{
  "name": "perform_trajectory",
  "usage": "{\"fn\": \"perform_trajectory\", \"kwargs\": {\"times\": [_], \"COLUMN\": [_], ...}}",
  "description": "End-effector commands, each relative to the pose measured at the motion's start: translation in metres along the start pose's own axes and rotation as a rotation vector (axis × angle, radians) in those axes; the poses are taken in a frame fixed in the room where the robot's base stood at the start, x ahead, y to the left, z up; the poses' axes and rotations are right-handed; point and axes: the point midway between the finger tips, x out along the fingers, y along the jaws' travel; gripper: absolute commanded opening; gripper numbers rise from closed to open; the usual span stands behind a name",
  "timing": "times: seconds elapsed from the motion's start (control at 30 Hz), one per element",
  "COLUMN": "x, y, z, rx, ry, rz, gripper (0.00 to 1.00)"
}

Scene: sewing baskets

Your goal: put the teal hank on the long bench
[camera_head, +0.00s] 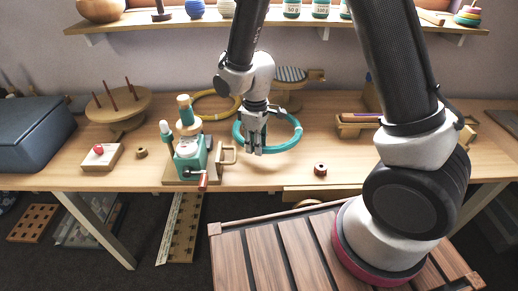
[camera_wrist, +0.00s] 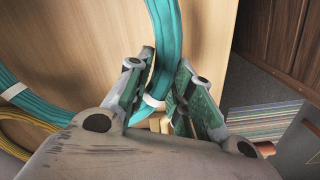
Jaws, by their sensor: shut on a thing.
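The teal hank (camera_head: 284,146) is a ring-shaped coil with pale bands, above or on the middle of the long bench (camera_head: 270,178). My gripper (camera_head: 254,151) points down and is shut on the near left side of the ring. In the wrist view the hank (camera_wrist: 166,45) runs between the two fingers (camera_wrist: 158,98), with a white band close to the tips. The bench top (camera_wrist: 110,40) shows beneath it. I cannot tell whether the hank touches the wood.
A yellow hank (camera_head: 202,117) lies behind and left. A teal hand-cranked device (camera_head: 190,158) stands left of my gripper. A small dark spool (camera_head: 320,169) lies near the front edge. A wooden rack (camera_head: 352,128) is to the right. Bare wood lies around the spool.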

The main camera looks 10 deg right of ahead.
Motion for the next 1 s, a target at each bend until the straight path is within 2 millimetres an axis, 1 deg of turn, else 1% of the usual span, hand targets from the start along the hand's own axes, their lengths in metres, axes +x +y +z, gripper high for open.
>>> {"fn": "perform_trajectory", "kwargs": {"times": [0.2,0.27,0.37,0.57,0.6,0.67,0.7,0.73,1.0], "x": [0.033,0.039,0.043,0.043,0.043,0.043,0.043,0.043,0.042], "y": [0.0,0.0,0.0,0.0,0.0,0.0,0.0,0.0,0.0], "z": [0.001,0.001,0.0,0.0,0.0,0.0,0.0,0.0,0.0], "rx": [0.001,0.002,0.002,0.002,0.002,0.002,0.002,0.002,0.002], "ry": [-0.003,-0.002,0.0,0.0,0.0,0.0,0.0,0.0,0.0], "rz": [-0.001,-0.001,0.0,0.0,0.0,0.0,0.0,0.0,0.0], "gripper": [0.0,0.0,0.0,0.0,0.24,0.35,0.42,0.44,0.44]}}
